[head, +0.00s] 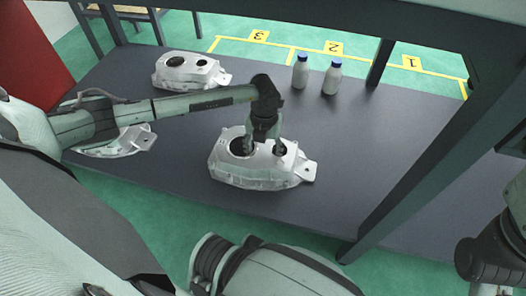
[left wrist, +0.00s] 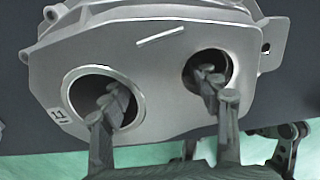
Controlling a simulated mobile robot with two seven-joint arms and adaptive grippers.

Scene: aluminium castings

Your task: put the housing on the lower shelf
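A pale metal housing (head: 232,172) with two round bores lies on the dark grey surface in the middle of the head view. My left gripper (head: 262,146) is above it, pointing down with its fingers apart. In the left wrist view one finger of the gripper (left wrist: 163,90) reaches into the larger bore and the other into the smaller bore of the housing (left wrist: 165,75). Gaps show around the fingers, and no firm grip is visible. The fingertips inside the bores are partly hidden. My right gripper is out of view.
A second housing (head: 184,72) lies at the back left; a third (head: 125,145) is partly behind my left arm. Two blue-capped bottles (head: 332,78) stand at the back. A dark post (head: 428,150) and an overhead beam (head: 400,22) frame the surface (head: 350,130), which is clear right of the housing.

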